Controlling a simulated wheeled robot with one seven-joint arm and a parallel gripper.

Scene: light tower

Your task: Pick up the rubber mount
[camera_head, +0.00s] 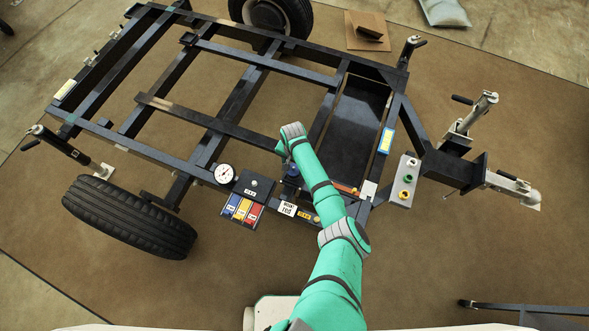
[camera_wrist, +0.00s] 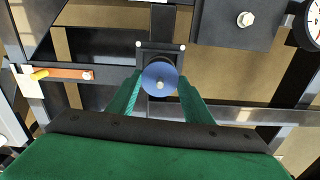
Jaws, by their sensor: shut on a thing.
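The rubber mount (camera_wrist: 160,79) is a round blue piece with a pale stud in its middle, seen end-on in the wrist view. The green fingers of my gripper (camera_wrist: 160,90) are on its left and right sides, shut on it. Directly behind it is a dark square plate (camera_wrist: 146,50) with pale bolts at its corners; I cannot tell whether the mount touches this plate. In the head view a small blue part of the mount (camera_head: 292,170) shows beside my arm, over the near side of the black trailer frame. My arm mostly hides my fingers there.
A pressure gauge (camera_head: 225,173), a grey box (camera_head: 254,186) and a tray of coloured bins (camera_head: 242,209) lie left of my arm. A panel with coloured sockets (camera_head: 404,181) is at right. Black frame rails (camera_head: 210,122) surround the work spot, with open gaps between them.

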